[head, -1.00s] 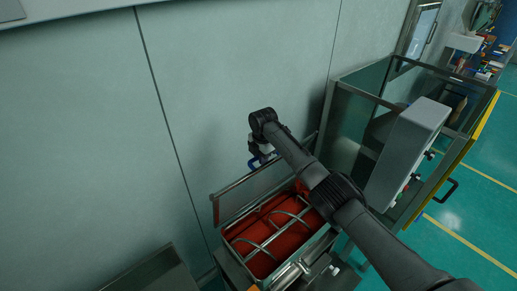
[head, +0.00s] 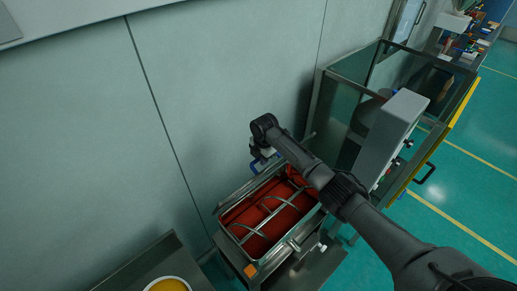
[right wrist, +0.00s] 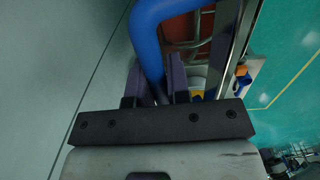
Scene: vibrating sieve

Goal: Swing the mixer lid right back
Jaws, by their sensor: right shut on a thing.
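The mixer (head: 296,238) is an open metal tub with a red inside and curved metal bars, low in the middle of the head view. Its lid (head: 236,193) is swung up and leans back along the tub's wall side, seen nearly edge-on. My right gripper (head: 263,154) is beyond the tub's far back corner, shut on the lid's blue handle (head: 257,164). In the right wrist view the blue handle (right wrist: 150,40) runs down between the two fingers (right wrist: 155,92). The arm hides part of the tub's right end. My left gripper is not in view.
A pale wall (head: 80,130) stands close behind the lid. A glass-sided metal enclosure with a grey box (head: 392,140) stands to the right of the mixer. A metal table with a yellow-filled bowl (head: 167,286) is at lower left. Green floor (head: 455,205) is clear at right.

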